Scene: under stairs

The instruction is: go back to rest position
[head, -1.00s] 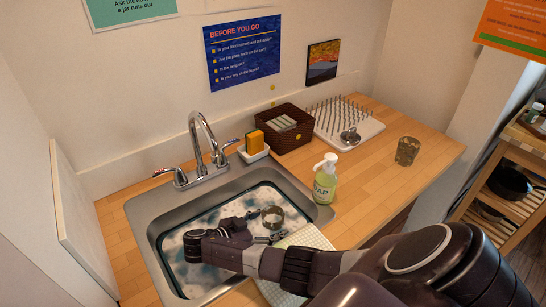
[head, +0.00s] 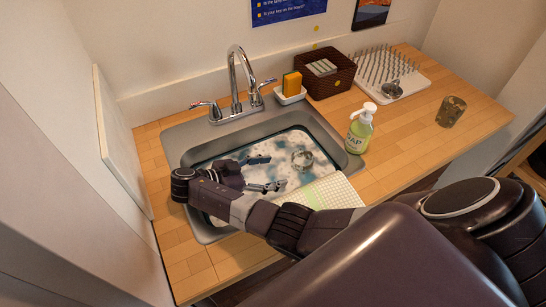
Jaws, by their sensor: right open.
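My right gripper (head: 273,172) is open and empty over the sink (head: 208,229). There is a gap between the fingertips and this item. My right arm reaches in from the lower right, across the front of the sink and counter. My left gripper is not in view.
A pale checked cloth (head: 331,192) lies at the sink's front right edge, close to my forearm. The soap bottle (head: 360,129), glass (head: 451,111), basket (head: 340,79), sponge (head: 292,82) and spiked rack (head: 414,81) stand on the counter. The faucet (head: 237,82) rises behind the sink.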

